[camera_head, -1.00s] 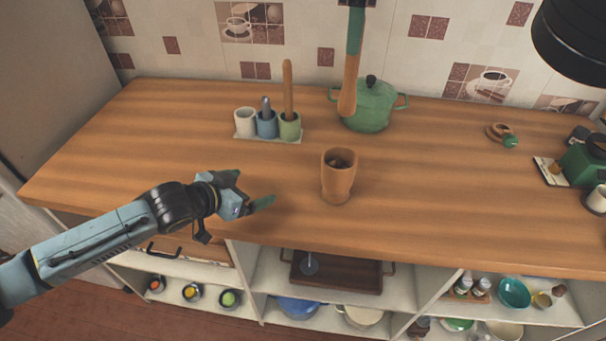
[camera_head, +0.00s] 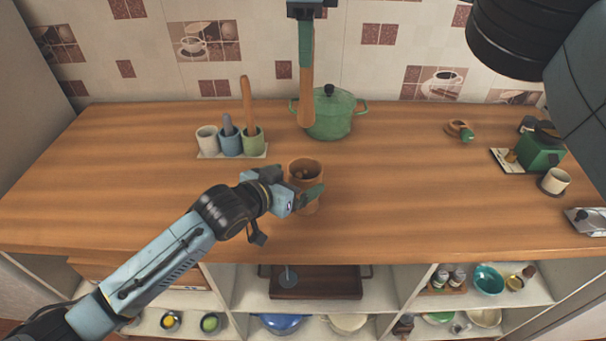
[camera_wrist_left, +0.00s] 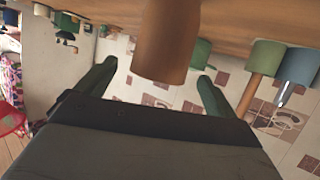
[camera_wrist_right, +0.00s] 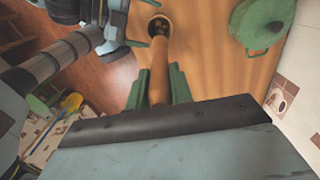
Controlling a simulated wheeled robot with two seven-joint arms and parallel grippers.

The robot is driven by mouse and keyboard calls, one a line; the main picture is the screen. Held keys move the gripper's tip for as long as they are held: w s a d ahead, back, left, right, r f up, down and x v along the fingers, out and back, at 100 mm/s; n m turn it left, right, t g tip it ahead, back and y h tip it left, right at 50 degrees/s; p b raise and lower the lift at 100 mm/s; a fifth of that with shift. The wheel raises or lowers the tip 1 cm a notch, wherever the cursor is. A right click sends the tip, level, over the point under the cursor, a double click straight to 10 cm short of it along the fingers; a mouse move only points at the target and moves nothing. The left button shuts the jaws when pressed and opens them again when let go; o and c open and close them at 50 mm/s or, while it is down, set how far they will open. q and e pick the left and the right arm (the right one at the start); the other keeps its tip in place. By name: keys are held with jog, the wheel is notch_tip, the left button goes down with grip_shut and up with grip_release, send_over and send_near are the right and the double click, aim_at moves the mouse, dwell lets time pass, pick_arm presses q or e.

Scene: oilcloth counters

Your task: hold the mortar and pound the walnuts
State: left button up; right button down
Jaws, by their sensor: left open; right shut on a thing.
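The wooden mortar (camera_head: 304,170) stands upright on the counter, with brown walnuts (camera_head: 303,175) visible inside. My left gripper (camera_head: 300,194) is open at the mortar's near side. In the left wrist view the mortar (camera_wrist_left: 166,45) is between the two spread green fingers, with gaps on both sides. My right gripper (camera_head: 306,50) is shut on the wooden pestle (camera_head: 306,98), which hangs upright above the counter, its lower end above and behind the mortar in the head view. The right wrist view shows the pestle (camera_wrist_right: 159,65) between the fingers, pointing toward the mortar (camera_wrist_right: 159,24).
A green lidded pot (camera_head: 333,115) stands behind the mortar. A green grinder (camera_head: 541,151) and a white cup (camera_head: 555,180) are at the right. The counter's left front is clear.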

aim_at(314, 171)
pick_arm(q)
jog(key=shift+x, duration=2.25)
jog(key=c, duration=1.2)
pick_arm(e)
jog(key=shift+f, duration=8)
